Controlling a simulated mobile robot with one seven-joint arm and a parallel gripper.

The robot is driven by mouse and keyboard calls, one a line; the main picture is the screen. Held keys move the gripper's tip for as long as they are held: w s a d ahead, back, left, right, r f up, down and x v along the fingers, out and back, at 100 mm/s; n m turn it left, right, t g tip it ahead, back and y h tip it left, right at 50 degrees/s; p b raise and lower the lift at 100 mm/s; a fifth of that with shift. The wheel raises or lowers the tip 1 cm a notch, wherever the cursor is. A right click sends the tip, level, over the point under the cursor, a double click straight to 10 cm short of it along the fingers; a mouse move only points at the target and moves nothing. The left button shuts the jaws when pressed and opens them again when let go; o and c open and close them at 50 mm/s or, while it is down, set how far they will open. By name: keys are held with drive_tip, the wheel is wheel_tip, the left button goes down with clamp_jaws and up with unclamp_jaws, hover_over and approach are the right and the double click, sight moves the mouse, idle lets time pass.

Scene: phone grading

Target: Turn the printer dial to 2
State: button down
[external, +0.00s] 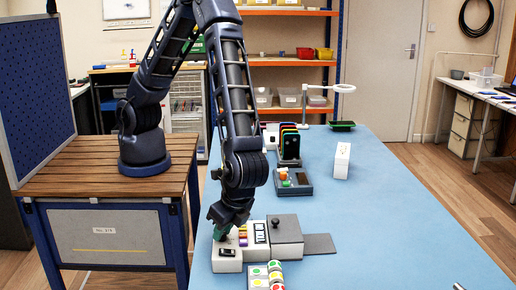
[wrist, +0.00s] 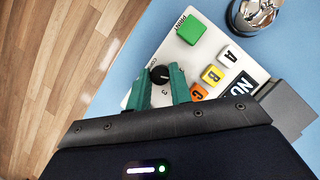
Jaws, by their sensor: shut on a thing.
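The printer (external: 228,256) is a white box at the front of the blue table, with a grey part at its right. In the wrist view its white top panel (wrist: 208,65) carries a black round dial (wrist: 159,74), with a printed 3 near it. My gripper (wrist: 161,82) has green fingertips on either side of the dial, shut on it. The fingers hide part of the dial and its other marks, so its setting cannot be read. In the external view my gripper (external: 222,230) reaches down onto the printer's left end.
A green PRINT button (wrist: 191,31) and letter buttons A, B and C (wrist: 212,75) sit close to the dial. Coloured sticker rolls (external: 276,275) stand in front of the printer. A white box (external: 341,160) and a phone rack (external: 289,146) stand farther back.

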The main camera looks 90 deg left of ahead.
drive_tip(key=m, duration=0.2)
drive_tip(key=m+t+y, duration=0.1)
drive_tip(key=m, duration=0.1)
drive_tip(key=shift+s+d+m+t, duration=0.1)
drive_tip(key=shift+m+t, duration=0.2)
drive_tip(key=shift+m, duration=0.1)
idle(0.4)
drive_tip(key=c, duration=1.3)
unclamp_jaws()
drive_tip(key=v, duration=1)
drive_tip(key=shift+d+r, duration=0.2)
drive_tip(key=shift+r, duration=0.15)
